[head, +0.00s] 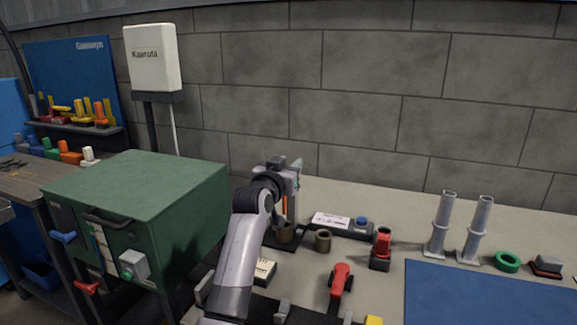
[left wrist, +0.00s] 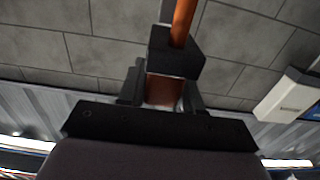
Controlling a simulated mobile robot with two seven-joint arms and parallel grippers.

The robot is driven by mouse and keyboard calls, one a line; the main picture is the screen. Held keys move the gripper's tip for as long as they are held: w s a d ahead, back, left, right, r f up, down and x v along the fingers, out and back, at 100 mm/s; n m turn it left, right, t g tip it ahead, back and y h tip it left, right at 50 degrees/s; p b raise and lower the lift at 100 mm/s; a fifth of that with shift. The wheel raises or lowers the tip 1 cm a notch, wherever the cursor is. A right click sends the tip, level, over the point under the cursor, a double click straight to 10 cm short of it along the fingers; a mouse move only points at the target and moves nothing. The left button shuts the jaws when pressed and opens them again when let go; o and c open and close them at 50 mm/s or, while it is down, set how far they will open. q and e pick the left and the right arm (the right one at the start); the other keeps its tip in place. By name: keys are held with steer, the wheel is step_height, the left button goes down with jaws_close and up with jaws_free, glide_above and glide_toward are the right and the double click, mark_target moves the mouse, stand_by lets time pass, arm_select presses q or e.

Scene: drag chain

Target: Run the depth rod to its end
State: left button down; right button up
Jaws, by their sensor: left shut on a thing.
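An orange rod (head: 285,206), which looks like the depth rod, stands upright at a small stand with a dark base (head: 271,242), beside the green cabinet. In the left wrist view the orange rod (left wrist: 183,22) runs up from a black block (left wrist: 177,58). My left gripper (head: 291,180) is at the top of the stand. In the wrist view its fingers (left wrist: 163,92) are shut on a reddish-brown part just below the black block. My arm and wrist hide much of the stand, and the rod's lower end is unclear. My right gripper is not in view.
A brown cup (head: 285,234) sits on the stand's base, another (head: 323,241) beside it. A panel with a blue button (head: 361,221), red tools (head: 341,280), two grey tubes (head: 440,225), a green ring (head: 507,262) and a blue mat (head: 490,297) lie rightward. A green cabinet (head: 150,185) stands left.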

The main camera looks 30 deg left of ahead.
arm_select(q)
steer(key=c, duration=0.9)
jaws_free()
steer(key=shift+r, duration=0.4)
steer(key=shift+c, duration=0.2)
steer(key=shift+o, duration=0.5)
steer(key=shift+f, duration=0.15)
steer(key=v, duration=0.7)
steer(key=shift+b, duration=0.35)
steer(key=shift+s, duration=0.1)
